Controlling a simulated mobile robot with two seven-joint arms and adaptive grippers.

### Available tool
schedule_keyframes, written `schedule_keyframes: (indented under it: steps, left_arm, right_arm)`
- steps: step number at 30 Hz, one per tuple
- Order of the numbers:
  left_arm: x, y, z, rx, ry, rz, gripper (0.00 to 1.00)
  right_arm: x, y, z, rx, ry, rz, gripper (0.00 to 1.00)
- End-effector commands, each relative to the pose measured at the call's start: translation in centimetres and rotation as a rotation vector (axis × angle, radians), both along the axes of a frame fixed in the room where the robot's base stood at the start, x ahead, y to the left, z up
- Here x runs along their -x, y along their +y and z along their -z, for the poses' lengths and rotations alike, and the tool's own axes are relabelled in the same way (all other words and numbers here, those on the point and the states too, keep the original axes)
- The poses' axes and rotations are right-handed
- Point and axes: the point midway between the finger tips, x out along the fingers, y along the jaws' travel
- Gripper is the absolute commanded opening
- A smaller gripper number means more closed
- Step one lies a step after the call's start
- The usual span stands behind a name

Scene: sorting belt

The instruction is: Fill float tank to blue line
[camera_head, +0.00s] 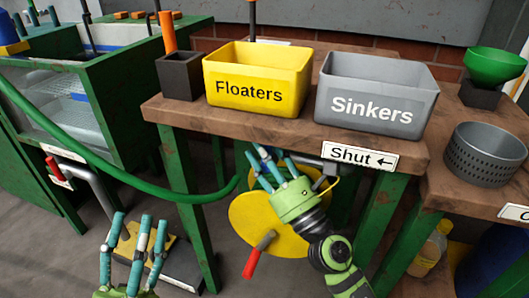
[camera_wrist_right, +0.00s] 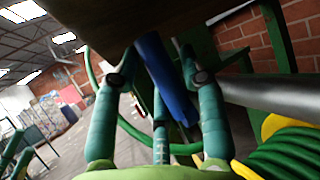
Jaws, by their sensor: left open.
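The float tank (camera_head: 125,75) stands at the left with a green frame and clear walls. A small blue mark shows faintly on its front wall; the water level is unclear. A green hose (camera_head: 150,188) curves from the tank side towards the yellow wheel. In the right wrist view a blue handle (camera_wrist_right: 160,70) by a grey pipe (camera_wrist_right: 265,95) lies between the fingers of my right gripper (camera_wrist_right: 160,65), which look spread; contact is unclear. In the head view my right gripper (camera_head: 272,165) is below the table edge. My left gripper (camera_head: 141,220) is open and empty, low at the left.
A yellow Floaters bin (camera_head: 258,65) and a grey Sinkers bin (camera_head: 375,75) stand on the table, with a Shut sign (camera_head: 360,156) on its edge. A red-handled lever (camera_head: 258,258) sits before the yellow wheel (camera_head: 245,222). A red-handled grey pipe (camera_head: 98,190) is by the tank.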

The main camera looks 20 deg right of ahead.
Motion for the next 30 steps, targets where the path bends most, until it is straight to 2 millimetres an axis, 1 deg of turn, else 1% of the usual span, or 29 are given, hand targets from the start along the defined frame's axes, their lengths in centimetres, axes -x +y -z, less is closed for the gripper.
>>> schedule_keyframes:
  steps: [4, 8, 13, 18, 21, 25, 30]
  left_arm:
    - [0.0, 0.0, 0.0, 0.001, -0.001, 0.001, 0.56]
    - [0.0, 0.0, 0.0, 0.001, -0.001, 0.001, 0.56]
    - [0.0, 0.0, 0.0, 0.001, -0.001, 0.001, 0.56]
    - [0.0, 0.0, 0.0, 0.001, -0.001, 0.001, 0.56]
    - [0.0, 0.0, 0.0, 0.001, -0.001, 0.001, 0.56]
    - [0.0, 0.0, 0.0, 0.001, -0.001, 0.001, 0.56]
    - [0.0, 0.0, 0.0, 0.000, -0.001, 0.000, 0.56]
  right_arm:
    - [0.2, 0.0, 0.1, -0.004, 0.002, -0.001, 0.42]
    - [1.0, -0.3, 0.6, -0.008, 0.004, -0.002, 0.42]
    - [3.0, -1.3, 2.0, -0.007, 0.008, 0.004, 0.42]
    - [6.1, -2.6, 3.9, -0.004, 0.008, 0.003, 0.42]
    - [7.7, -3.2, 4.7, -0.003, 0.005, 0.004, 0.42]
    - [9.0, -3.7, 5.5, -0.001, 0.003, 0.001, 0.42]
    - [9.7, -4.0, 5.8, 0.000, 0.000, 0.001, 0.42]
